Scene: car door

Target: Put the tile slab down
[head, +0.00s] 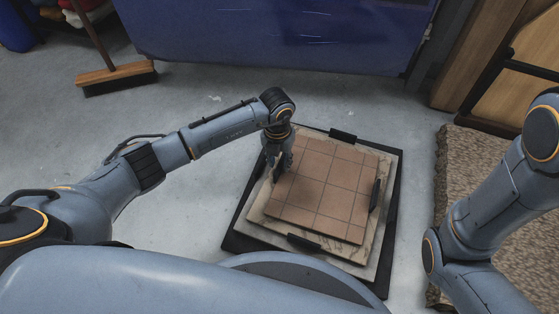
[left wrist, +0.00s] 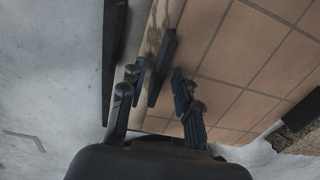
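The tile slab (head: 325,185), terracotta with a square grid of joints, lies on top of paler slabs on a black base. My left gripper (head: 277,162) is at its upper left edge, pointing down. In the left wrist view the tile slab (left wrist: 255,55) fills the upper right. The fingers of my left gripper (left wrist: 158,88) stand apart, one over the tiles and one outside the edge. A black upright piece (left wrist: 162,68) shows between them, and they do not appear closed on it. My right arm is at the right in the head view; its gripper is out of view.
The black base (head: 237,242) has upright black stops around the stack, one at the back (head: 342,136). A brown rug (head: 465,160) lies to the right. A broom (head: 115,75) and a blue panel (head: 270,35) are behind. Grey floor is clear left of the stack.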

